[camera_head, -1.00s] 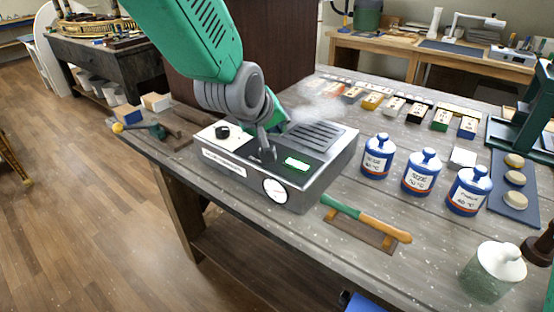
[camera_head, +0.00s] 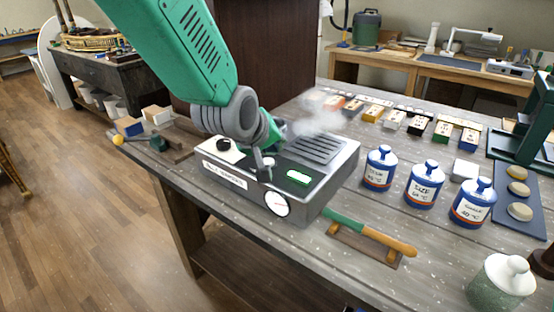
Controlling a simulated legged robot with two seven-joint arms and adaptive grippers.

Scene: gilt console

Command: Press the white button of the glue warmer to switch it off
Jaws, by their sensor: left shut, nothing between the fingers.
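A small white button (camera_head: 268,162) shows between knob and display. My left gripper (camera_head: 262,158) is shut and empty, its tip pointing down right beside the button; I cannot tell whether they touch. My right gripper is not in view.
Blue-and-white jars (camera_head: 424,184) stand to the right of the warmer. A green-and-orange handled tool (camera_head: 370,232) lies on a wooden rest in front. Small coloured boxes (camera_head: 396,119) line the back. A lidded pot (camera_head: 503,280) stands at front right.

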